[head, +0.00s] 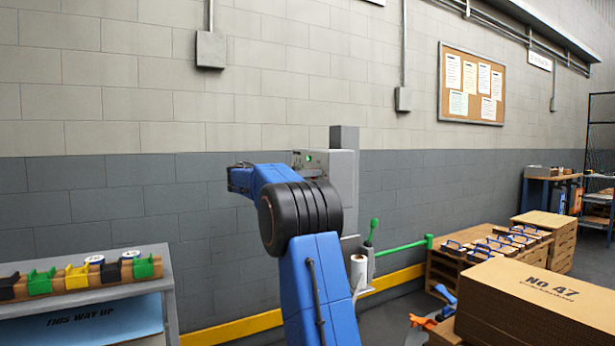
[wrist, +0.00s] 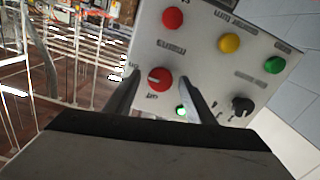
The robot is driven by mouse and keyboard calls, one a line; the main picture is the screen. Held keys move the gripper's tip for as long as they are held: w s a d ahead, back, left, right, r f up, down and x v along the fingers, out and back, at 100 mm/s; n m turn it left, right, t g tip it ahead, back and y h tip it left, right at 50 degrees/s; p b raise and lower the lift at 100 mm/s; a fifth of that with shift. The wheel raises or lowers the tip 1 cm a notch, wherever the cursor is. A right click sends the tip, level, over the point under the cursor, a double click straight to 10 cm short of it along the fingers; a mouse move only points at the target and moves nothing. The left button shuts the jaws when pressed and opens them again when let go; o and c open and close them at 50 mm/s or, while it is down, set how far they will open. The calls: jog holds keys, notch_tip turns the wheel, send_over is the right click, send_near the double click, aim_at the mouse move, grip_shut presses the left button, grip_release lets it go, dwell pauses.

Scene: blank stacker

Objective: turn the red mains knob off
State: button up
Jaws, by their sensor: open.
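The red mains knob (wrist: 160,79) sits on a light grey control panel (wrist: 205,72) in the wrist view. It has a pale pointer mark, and small labels around it that are hard to read. My gripper (wrist: 161,81) is open, with one dark finger on each side of the knob in the picture. I cannot tell whether the fingers touch it. A small green lamp (wrist: 181,110) glows below the knob. In the head view the grey control box (head: 342,172) stands behind my blue arm, with a green light on its face; my fingers do not show clearly there.
The panel also carries a red button (wrist: 173,18), a yellow button (wrist: 229,42), a green button (wrist: 275,65) and a black knob (wrist: 242,106). A green-ended lever (head: 374,226) stands right of my arm. Cartons (head: 530,300) stand at right, a bench (head: 90,300) at left.

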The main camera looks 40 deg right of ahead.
jog(key=c, duration=1.1)
jog(key=shift+o, duration=0.2)
jog(key=shift+n, duration=0.4)
jog(key=shift+w+f+n, duration=0.1)
jog(key=shift+n, duration=8.4)
